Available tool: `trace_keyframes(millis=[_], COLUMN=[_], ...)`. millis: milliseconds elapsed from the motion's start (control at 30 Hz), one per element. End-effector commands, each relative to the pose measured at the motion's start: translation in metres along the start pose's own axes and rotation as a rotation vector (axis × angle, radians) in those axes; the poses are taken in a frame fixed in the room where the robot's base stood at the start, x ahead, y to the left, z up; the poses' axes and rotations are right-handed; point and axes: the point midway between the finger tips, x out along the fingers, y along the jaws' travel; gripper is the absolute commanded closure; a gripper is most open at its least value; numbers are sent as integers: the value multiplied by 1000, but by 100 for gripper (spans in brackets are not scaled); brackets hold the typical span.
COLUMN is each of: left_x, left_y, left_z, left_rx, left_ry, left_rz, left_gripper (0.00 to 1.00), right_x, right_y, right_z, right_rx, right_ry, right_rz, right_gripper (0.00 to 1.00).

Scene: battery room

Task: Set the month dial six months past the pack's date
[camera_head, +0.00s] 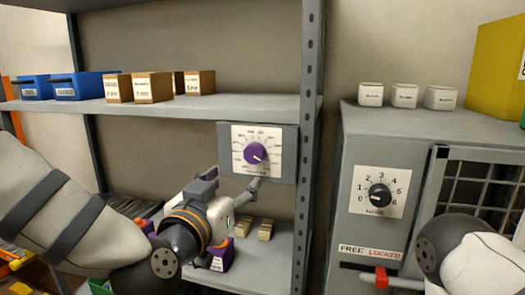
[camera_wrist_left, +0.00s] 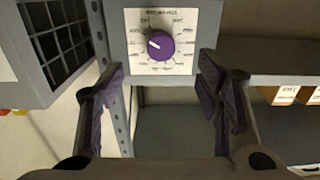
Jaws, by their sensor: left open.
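The dial is a purple knob (camera_head: 255,153) on a white face with small labels around it, on a grey panel fixed to the shelf frame. Its pointer mark aims to the lower right in the head view; the labels are too small to read surely. In the left wrist view the knob (camera_wrist_left: 160,45) appears turned over, its mark to the upper left. My left gripper (camera_head: 246,190) is just below the panel, its fingers (camera_wrist_left: 163,100) apart with nothing between them. A purple pack (camera_head: 221,255) with a white label stands on the lower shelf, partly hidden by my gripper; its date is unreadable. My right gripper is out of view.
A grey cabinet with a black numbered dial (camera_head: 380,195), a red latch handle (camera_head: 381,277) and a mesh door stands right. Blue bins (camera_head: 78,86) and brown boxes (camera_head: 153,87) fill the upper shelf. White boxes (camera_head: 404,95) stand on the cabinet.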

Motion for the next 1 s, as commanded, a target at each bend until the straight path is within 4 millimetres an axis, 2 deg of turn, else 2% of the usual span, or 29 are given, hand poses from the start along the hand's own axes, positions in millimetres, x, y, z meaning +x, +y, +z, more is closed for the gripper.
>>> trace_keyframes(millis=[33,167,400,600,733,967,1000], left_x=[-1,14,76,112,121,122,121], left_y=[0,-1,-2,-1,-1,0,0], left_z=[-12,-11,-3,-7,-10,-13,-13], left_rx=[5,5,0,2,4,5,5], left_ry=[23,26,13,17,20,22,22], left_rz=[-3,-7,-7,-5,-5,-4,-4], left_gripper=[41,41,41,41,41,41,48], right_x=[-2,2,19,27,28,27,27], right_y=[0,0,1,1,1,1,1], right_z=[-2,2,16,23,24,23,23], right_rx=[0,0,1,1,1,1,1], right_ry=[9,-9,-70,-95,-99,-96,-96], right_rz=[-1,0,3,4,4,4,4], right_gripper=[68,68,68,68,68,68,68])
